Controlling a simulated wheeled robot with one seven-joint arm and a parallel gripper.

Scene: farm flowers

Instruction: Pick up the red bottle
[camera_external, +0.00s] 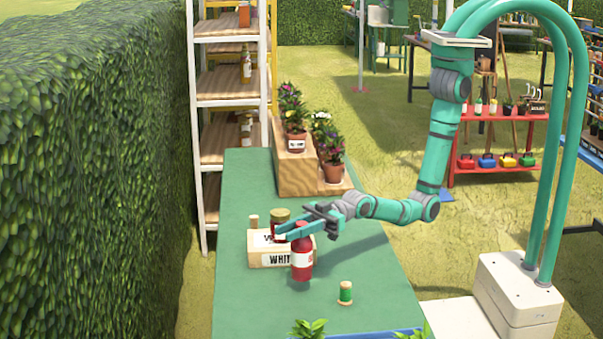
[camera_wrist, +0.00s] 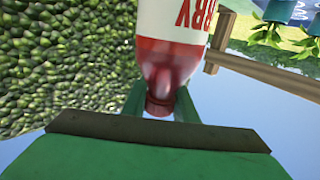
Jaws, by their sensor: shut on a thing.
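The red bottle (camera_external: 301,258) has a white label and stands upright in front of a wooden box on the green table. It may be just clear of the tabletop; I cannot tell for sure. My gripper (camera_external: 297,230) comes in from the right and is shut on the bottle's neck. In the wrist view, the bottle (camera_wrist: 172,52) appears upside down, its red neck between the two green fingers of my gripper (camera_wrist: 160,104). Part of its label lettering shows there. The fingers partly hide the bottle's top in the external view.
A green thread spool (camera_external: 345,292) stands front right. Potted flowers (camera_external: 334,171) stand on wooden blocks at the back.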

